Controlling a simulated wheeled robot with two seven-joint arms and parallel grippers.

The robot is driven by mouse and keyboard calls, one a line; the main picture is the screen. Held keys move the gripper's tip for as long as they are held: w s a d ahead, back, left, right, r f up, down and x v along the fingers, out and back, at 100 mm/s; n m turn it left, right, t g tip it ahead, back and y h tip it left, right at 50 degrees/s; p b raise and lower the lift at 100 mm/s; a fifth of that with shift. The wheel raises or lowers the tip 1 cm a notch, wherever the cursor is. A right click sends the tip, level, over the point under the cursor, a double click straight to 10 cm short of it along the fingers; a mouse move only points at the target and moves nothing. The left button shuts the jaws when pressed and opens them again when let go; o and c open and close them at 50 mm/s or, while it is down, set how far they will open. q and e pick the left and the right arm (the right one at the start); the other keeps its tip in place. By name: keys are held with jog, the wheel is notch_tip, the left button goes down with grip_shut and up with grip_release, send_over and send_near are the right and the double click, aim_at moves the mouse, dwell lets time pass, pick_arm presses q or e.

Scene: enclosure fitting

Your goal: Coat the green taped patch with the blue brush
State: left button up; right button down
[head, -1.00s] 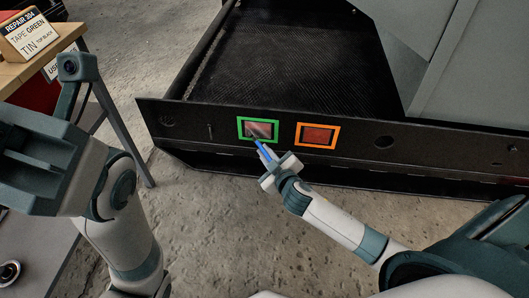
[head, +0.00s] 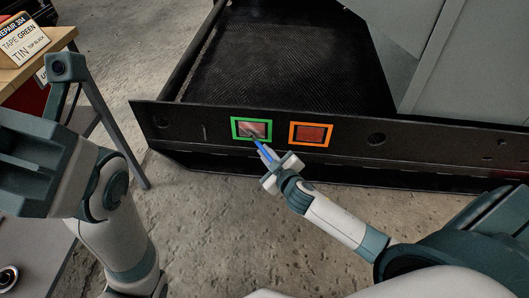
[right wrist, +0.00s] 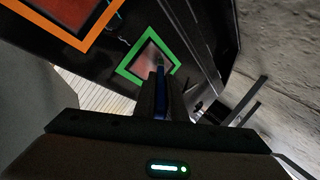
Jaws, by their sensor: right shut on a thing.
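The green taped patch (head: 236,129) is a green square frame around a reddish area with greyish streaks, on the dark front panel. It also shows in the right wrist view (right wrist: 131,75). My right gripper (head: 270,162) is shut on the blue brush (head: 262,151), just below the patch. The brush points up at the patch, and its tip overlaps the lower part of the framed area. In the right wrist view the blue brush (right wrist: 161,104) is partly hidden by the fingers; I cannot tell whether its tip touches. My left arm is at the left, with its fingers not visible.
An orange taped patch (head: 311,145) with a rusty red middle sits just right of the green one. The dark panel (head: 440,147) runs across the front of an open black enclosure. A wooden table (head: 60,44) with signs (head: 22,42) stands at the left.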

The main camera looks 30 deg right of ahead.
jog(key=shift+d, duration=0.1)
jog(key=shift+s+d+p, duration=0.3)
jog(key=shift+s+d, duration=0.1)
dwell(0.3)
jog(key=shift+s+d+p, duration=0.2)
jog(key=shift+d+p, duration=0.1)
jog(key=shift+d, duration=0.25)
jog(key=shift+s+d, duration=0.4)
jog(key=shift+d, duration=0.05)
jog(key=shift+p, duration=0.35)
jog(key=shift+s+d, duration=0.25)
jog(key=shift+d, duration=0.25)
